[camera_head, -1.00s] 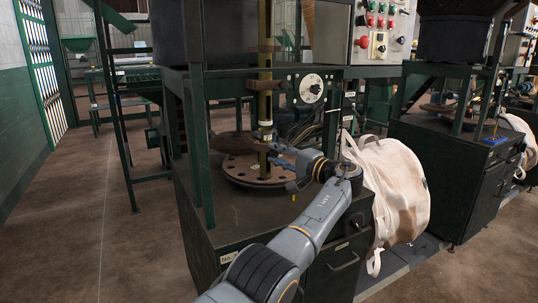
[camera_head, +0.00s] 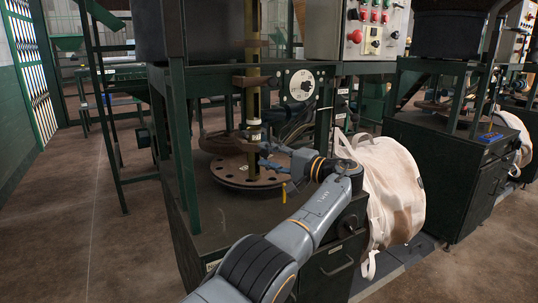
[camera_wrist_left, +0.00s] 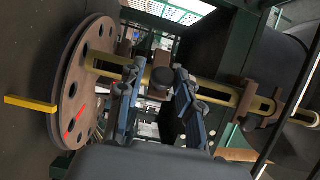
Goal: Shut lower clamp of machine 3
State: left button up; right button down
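The machine in front has an upright olive post (camera_head: 250,108) above a round, holed brown disc (camera_head: 236,182). A brown clamp block (camera_head: 251,82) sits higher on the post. My left gripper (camera_head: 263,152) is at the post's lower part, just above the disc. In the left wrist view, my left gripper (camera_wrist_left: 157,83) is open, its fingers apart. A small brown block (camera_wrist_left: 163,76) on the post (camera_wrist_left: 215,92) shows between the fingertips, with gaps visible on both sides. I cannot tell if the lower clamp is open or shut. My right gripper is not in view.
A round dial (camera_head: 302,85) and a button panel (camera_head: 374,30) are on the machine. A yellow handle (camera_wrist_left: 30,104) juts from beside the disc (camera_wrist_left: 68,120). A white bulk bag (camera_head: 392,190) hangs right of the cabinet. Open floor (camera_head: 75,200) lies left.

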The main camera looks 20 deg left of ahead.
pick_arm(q)
jog(key=shift+o, duration=0.8)
jog(key=shift+r, duration=0.1)
jog(key=shift+d, duration=0.1)
jog(key=v, duration=0.7)
jog(key=shift+d, duration=0.2)
